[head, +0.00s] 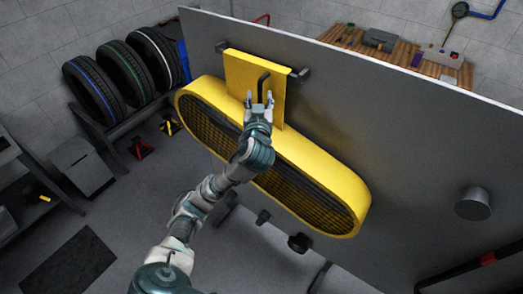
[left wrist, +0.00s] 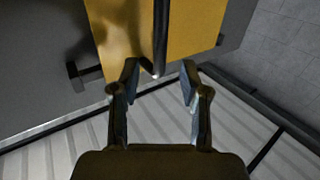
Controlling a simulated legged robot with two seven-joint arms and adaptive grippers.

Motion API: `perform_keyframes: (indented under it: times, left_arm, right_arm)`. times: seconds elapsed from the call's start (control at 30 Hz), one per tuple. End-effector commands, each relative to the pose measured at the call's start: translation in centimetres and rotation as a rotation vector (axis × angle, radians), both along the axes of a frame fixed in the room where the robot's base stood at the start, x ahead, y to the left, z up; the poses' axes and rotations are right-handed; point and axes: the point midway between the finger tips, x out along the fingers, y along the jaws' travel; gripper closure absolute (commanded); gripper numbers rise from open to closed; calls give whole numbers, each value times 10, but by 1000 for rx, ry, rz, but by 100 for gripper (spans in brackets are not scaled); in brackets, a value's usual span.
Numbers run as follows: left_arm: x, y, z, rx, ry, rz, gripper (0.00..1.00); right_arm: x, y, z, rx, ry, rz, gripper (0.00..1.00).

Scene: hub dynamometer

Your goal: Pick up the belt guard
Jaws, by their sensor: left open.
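The belt guard (head: 325,187) is a long yellow oval cover with dark mesh on its face, mounted against a grey panel. A square yellow plate (head: 240,75) rises from its top, with a black bent handle (head: 262,82) on it. My left gripper (head: 259,104) is in front of the plate, at the lower part of the handle. In the left wrist view my left gripper (left wrist: 160,82) is open, its fingers spread either side of the handle's line (left wrist: 160,40). I cannot tell whether the handle is between the fingertips or just beyond them. My right gripper is not in view.
The grey panel (head: 420,150) stands behind the guard, with a dark round knob (head: 473,204) at right. Several tyres (head: 124,68) stand on a rack at left. A wooden bench (head: 400,50) with tools is behind the panel. Floor at lower left is mostly clear.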

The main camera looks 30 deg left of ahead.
Motion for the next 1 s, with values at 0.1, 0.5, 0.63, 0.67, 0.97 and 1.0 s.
perform_keyframes:
  times: [0.1, 0.5, 0.63, 0.67, 0.97, 1.0]
  left_arm:
    - [10, 7, 2, 1, 3, 3, 55]
    - [47, 25, 0, 0, 1, 1, 55]
    - [47, 24, 0, 0, 1, 1, 55]
    - [47, 24, 0, 0, 0, 1, 62]
    - [47, 23, 0, 0, 0, 1, 100]
    - [47, 23, 0, 0, 0, 1, 100]
  right_arm:
    - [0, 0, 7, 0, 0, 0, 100]
    - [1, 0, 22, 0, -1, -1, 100]
    - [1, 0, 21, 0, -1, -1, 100]
    - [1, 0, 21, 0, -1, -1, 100]
    - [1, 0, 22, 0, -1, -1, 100]
    - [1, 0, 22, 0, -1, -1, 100]
